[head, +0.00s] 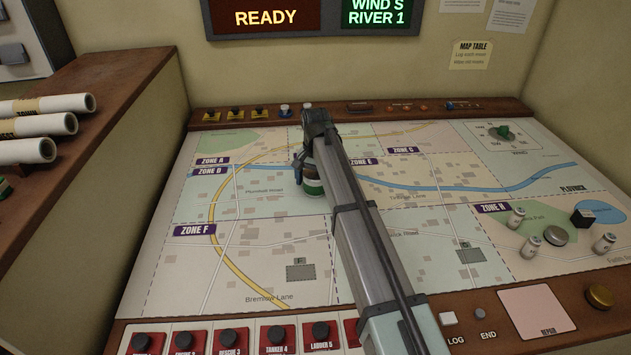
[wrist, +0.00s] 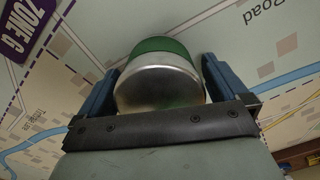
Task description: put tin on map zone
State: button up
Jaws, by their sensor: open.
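A green and silver tin (head: 313,187) stands on the map table (head: 190,270), near the boundary of zone D and zone E, partly hidden by my arm. My gripper (head: 304,163) is open at the tin, which sits between its two blue fingers. In the wrist view, the tin (wrist: 158,80) lies between the fingers of my gripper (wrist: 160,72), with slim gaps showing on each side. The map shows printed labels for several zones, including zone F (head: 195,231) and zone H (head: 494,208).
Rolled maps (head: 45,105) lie on the left shelf. Black knobs on red plates (head: 276,335) line the front edge. The lower left of the map is clear.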

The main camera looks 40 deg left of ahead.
notch_tip(320, 180, up, 12)
jog(key=shift+r, duration=0.1)
dwell(0.5)
